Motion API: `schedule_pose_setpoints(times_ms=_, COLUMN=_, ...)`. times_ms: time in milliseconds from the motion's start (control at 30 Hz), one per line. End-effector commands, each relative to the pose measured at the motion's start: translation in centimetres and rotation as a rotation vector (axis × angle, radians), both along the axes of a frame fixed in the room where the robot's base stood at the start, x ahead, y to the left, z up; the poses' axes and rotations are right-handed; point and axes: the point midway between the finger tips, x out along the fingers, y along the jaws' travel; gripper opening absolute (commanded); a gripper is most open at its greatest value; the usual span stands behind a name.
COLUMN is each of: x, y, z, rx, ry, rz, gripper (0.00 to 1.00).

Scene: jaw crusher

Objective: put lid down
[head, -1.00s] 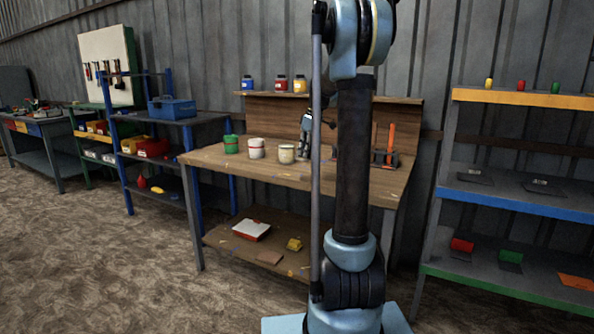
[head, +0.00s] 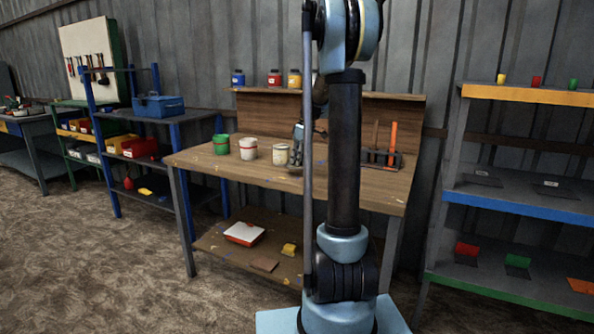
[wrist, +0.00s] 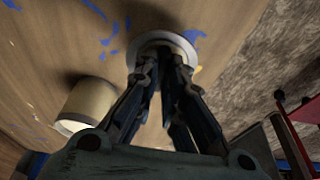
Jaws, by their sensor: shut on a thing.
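My gripper (wrist: 163,60) is shut on a round pale lid (wrist: 168,40), its fingers on the middle of it. The lid is close over the wooden workbench top (wrist: 45,60); I cannot tell whether it touches. In the head view my gripper (head: 297,150) is low over the bench, just right of a cream can (head: 280,155), partly behind my arm. That can also shows in the wrist view (wrist: 88,103), apart from the lid.
A white can (head: 248,149) and a green can (head: 221,145) stand left of the cream can. Several jars line the bench's upper shelf. A tool rack (head: 382,158) stands at the bench's right. Blue and yellow paint marks dot the bench top.

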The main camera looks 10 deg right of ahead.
Motion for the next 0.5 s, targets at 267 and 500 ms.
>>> schedule_pose_setpoints(times_ms=267, x=0.0, y=0.0, z=-3.2, rx=0.000, ry=0.000, rz=0.000, gripper=0.00)
schedule_pose_setpoints(times_ms=500, x=0.0, y=0.0, z=-4.0, rx=0.000, ry=0.000, rz=0.000, gripper=0.00)
